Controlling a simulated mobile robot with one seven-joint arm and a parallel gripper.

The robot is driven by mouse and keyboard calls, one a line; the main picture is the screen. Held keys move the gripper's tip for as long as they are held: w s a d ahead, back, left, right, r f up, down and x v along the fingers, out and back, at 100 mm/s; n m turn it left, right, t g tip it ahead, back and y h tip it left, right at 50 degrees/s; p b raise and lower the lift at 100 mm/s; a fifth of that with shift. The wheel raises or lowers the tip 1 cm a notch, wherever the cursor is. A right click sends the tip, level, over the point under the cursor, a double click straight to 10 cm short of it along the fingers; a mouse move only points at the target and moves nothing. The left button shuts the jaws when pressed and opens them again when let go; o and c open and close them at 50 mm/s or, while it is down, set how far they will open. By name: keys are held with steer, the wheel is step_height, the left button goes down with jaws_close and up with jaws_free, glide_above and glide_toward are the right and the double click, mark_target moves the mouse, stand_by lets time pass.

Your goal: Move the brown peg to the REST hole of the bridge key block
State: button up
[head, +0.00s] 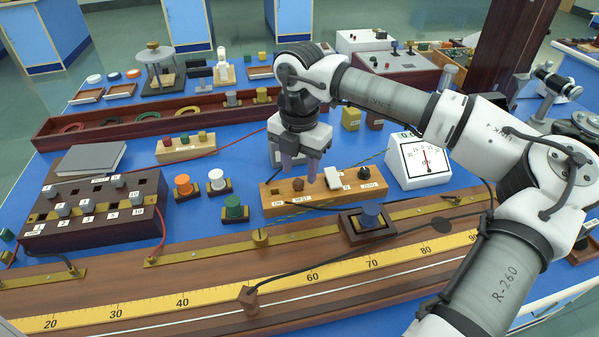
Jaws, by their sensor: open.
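The bridge key block (322,197) is a long light-wood bar on the blue bench, with small white labels along its front. The brown peg (298,184) stands at its left part, just behind the label that seems to read REST. I cannot tell how deep it sits. A dark spot, apparently an empty hole (273,190), shows to its left behind the ON label. My gripper (299,171) points down over the block with its fingers apart. The fingertips are just above and either side of the peg, and I see no clear contact.
On the block, a white lever (333,178) and a black knob (364,173) stand to the right of the peg. A white dial meter (418,163) is further right.

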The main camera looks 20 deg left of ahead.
step_height(320, 180, up, 12)
steer(key=shift+f, duration=0.15)
steer(key=shift+s+f, duration=0.1)
stand_by(0.4)
